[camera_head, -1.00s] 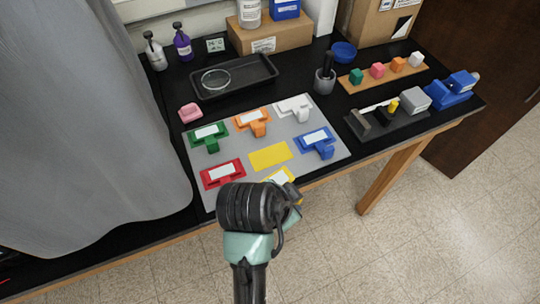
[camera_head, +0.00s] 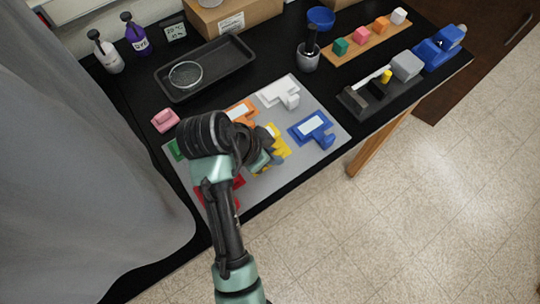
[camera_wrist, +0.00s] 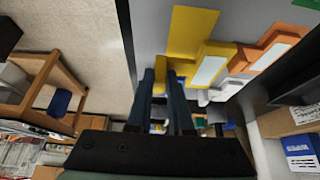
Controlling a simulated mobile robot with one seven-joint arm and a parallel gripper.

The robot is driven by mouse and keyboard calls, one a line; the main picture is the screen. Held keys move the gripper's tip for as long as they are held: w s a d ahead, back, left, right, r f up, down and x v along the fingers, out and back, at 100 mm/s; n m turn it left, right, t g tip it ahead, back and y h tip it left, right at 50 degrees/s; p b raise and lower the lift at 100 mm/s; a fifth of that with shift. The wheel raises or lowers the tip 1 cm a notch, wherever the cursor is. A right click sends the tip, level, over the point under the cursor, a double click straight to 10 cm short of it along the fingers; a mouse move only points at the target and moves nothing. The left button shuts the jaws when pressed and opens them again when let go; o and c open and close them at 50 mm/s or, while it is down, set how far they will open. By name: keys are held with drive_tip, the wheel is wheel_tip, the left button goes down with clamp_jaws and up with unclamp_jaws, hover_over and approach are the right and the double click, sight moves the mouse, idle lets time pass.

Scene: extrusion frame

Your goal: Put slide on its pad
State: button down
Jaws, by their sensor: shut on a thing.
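The yellow slide (camera_wrist: 221,52) has a white label and a small yellow handle. My gripper (camera_wrist: 168,72) is shut on that handle in the wrist view. The yellow pad (camera_wrist: 190,30) is a flat rectangle on the grey board. In the wrist view the slide overlaps the pad's lower edge and much of the pad shows beyond it, so the two are not lined up there. I cannot tell whether they touch. In the head view my wrist and gripper (camera_head: 262,160) hide much of the slide and pad; only yellow parts show.
On the grey board (camera_head: 335,151) lie orange (camera_head: 241,112), white (camera_head: 281,92), blue (camera_head: 312,128), red (camera_head: 232,190) and green (camera_head: 176,150) slides, the last two partly hidden. A pink block (camera_head: 165,120) and black tray (camera_head: 205,70) stand behind. The floor lies beyond the table's front edge.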

drive_tip(key=shift+f, duration=2.15)
drive_tip(key=shift+f, duration=0.1)
drive_tip(key=c, duration=0.8)
unclamp_jaws()
drive_tip(key=shift+a, duration=0.1)
drive_tip(key=shift+p+v, duration=1.05)
drive_tip(key=shift+v, duration=5.05)
